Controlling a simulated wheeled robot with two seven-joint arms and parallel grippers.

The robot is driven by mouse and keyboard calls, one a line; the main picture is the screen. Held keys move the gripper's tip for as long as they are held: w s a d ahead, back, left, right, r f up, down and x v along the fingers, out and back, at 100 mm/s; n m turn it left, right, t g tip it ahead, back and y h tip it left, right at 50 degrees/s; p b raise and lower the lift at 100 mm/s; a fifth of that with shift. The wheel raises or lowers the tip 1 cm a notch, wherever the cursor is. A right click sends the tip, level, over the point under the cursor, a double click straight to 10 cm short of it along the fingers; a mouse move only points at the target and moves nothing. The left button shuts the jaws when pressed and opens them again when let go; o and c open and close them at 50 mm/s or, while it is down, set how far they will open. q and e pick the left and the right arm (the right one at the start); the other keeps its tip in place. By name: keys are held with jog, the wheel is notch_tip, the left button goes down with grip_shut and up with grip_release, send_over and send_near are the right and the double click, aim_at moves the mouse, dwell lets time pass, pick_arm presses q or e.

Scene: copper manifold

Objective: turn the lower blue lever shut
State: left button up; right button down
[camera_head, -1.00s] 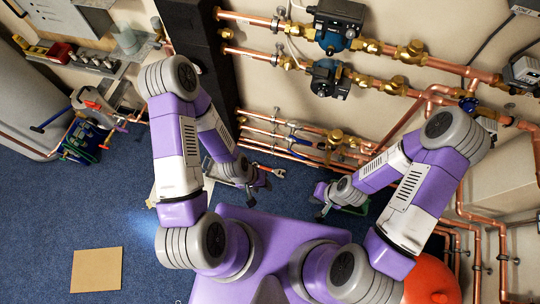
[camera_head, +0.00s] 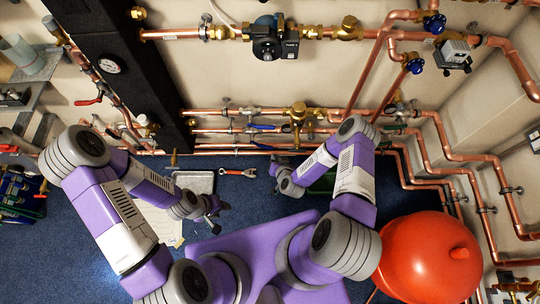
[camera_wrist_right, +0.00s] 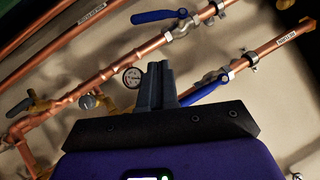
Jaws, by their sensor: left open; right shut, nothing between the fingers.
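Two blue levers sit on copper pipes low on the wall: the upper blue lever (camera_head: 262,127) and the lower blue lever (camera_head: 263,146). In the right wrist view one blue lever (camera_wrist_right: 160,16) lies at an angle to its pipe. Another blue lever (camera_wrist_right: 205,88), lower in that picture, lies roughly along its pipe, just right of my fingers and partly behind them. My right gripper (camera_head: 274,166) is shut and empty, just below the levers in the head view; its fingers (camera_wrist_right: 158,85) show together in the wrist view. My left gripper (camera_head: 216,217) is open and empty, above the floor.
A red tank (camera_head: 425,258) stands at the right beside my right arm. A wrench (camera_head: 238,172) and a grey tray (camera_head: 194,181) are on the floor below the pipes. A gauge (camera_wrist_right: 132,78) is left of my fingers. A dark column (camera_head: 130,75) stands left.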

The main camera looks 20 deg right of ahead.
notch_tip(320, 180, down, 2)
jog(key=d+h+b, duration=0.1)
jog(key=t+b, duration=0.1)
jog(key=b, duration=0.3)
send_near(262, 146)
jog(key=w+d, duration=0.4)
jog(key=d, duration=0.1)
pick_arm(q)
notch_tip(262, 146, down, 8)
jog(key=b, duration=0.2)
jog(key=shift+f, duration=0.15)
pick_arm(e)
jog(key=f, duration=0.1)
jog(key=w+a+f, duration=0.1)
jog(key=f, duration=0.1)
jog(key=shift+w+a+f, duration=0.25)
jog(key=shift+f, duration=0.1)
jog(key=shift+s, duration=0.1)
